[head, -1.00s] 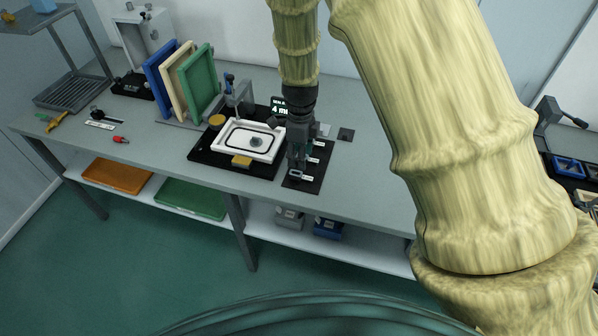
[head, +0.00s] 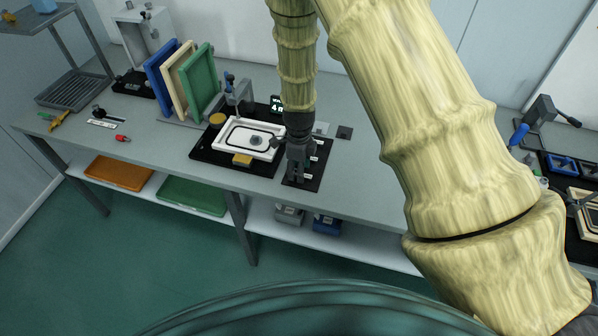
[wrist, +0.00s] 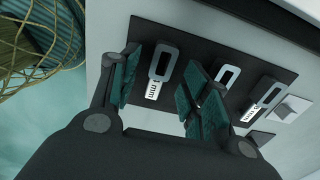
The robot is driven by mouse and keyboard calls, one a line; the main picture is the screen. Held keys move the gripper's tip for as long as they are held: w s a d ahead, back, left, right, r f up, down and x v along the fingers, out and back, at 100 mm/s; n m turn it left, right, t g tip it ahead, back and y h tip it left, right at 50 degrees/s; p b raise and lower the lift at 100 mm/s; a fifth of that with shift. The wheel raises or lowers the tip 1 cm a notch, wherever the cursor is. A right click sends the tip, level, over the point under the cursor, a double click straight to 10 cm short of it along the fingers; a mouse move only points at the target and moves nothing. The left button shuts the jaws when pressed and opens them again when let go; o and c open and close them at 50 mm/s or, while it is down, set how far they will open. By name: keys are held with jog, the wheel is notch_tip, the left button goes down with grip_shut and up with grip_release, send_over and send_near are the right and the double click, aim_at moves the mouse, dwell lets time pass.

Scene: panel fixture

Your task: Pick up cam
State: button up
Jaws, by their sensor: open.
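Nothing in view is clearly marked as the cam. In the wrist view, several grey looped pieces with white labels lie in a row on a dark board: a left one (wrist: 162,62), a middle one (wrist: 229,74) and a right one (wrist: 270,88). The left label ends in "mm". My gripper (wrist: 163,88) is open and empty, its green-padded fingers apart, with the left piece showing between them and the right finger partly covering the middle piece. In the head view my gripper (head: 298,170) hangs over the dark board (head: 316,175) and hides part of it.
A white frame fixture (head: 232,147) on a black base stands left of the gripper, with a yellow block (head: 242,160) at its front. Upright blue, cream and green panels (head: 201,82) stand behind it. A small display (head: 277,104) is close behind my arm.

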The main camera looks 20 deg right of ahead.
jog(key=shift+f, duration=0.55)
grip_shut()
jog(key=shift+r, duration=0.15)
